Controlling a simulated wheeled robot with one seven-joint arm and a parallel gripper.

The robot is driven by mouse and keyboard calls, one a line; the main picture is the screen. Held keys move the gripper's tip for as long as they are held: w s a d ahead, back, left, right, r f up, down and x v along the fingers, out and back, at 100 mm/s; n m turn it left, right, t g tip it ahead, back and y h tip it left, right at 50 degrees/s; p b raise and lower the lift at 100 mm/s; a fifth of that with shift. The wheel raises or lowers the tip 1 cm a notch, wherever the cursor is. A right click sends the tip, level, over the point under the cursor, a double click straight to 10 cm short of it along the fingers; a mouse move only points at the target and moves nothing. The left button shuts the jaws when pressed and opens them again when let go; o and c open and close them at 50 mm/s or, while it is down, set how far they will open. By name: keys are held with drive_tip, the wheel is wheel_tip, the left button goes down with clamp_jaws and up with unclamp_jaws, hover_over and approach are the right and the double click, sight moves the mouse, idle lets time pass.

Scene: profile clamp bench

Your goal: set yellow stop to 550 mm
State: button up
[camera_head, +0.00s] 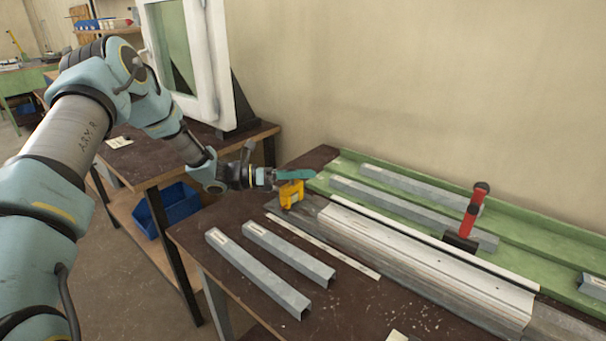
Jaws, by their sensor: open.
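The yellow stop (291,194) sits at the left end of the long metal rail (415,262) on the bench. A pale scale strip (322,245) lies along the front of the rail; its markings are too small to read. My gripper (297,174) is just above the yellow stop, at its upper side, coming from the left. Its jaws are open. I cannot tell whether the fingers touch the stop or stand apart from it.
Two grey profiles (257,270) (288,252) lie at the front of the bench. More profiles (412,212) lie in the green tray (525,231) behind the rail. A red-handled clamp (469,222) stands at the rail's rear. A white-framed window (224,65) stands on the left table.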

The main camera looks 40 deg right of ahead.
drive_tip(key=b+v, duration=0.3)
drive_tip(key=v, duration=0.6)
drive_tip(key=shift+w+a, duration=0.1)
drive_tip(key=shift+w, duration=0.05)
drive_tip(key=shift+w+a, duration=0.3)
drive_tip(key=shift+a, duration=0.35)
drive_tip(key=shift+a, duration=0.1)
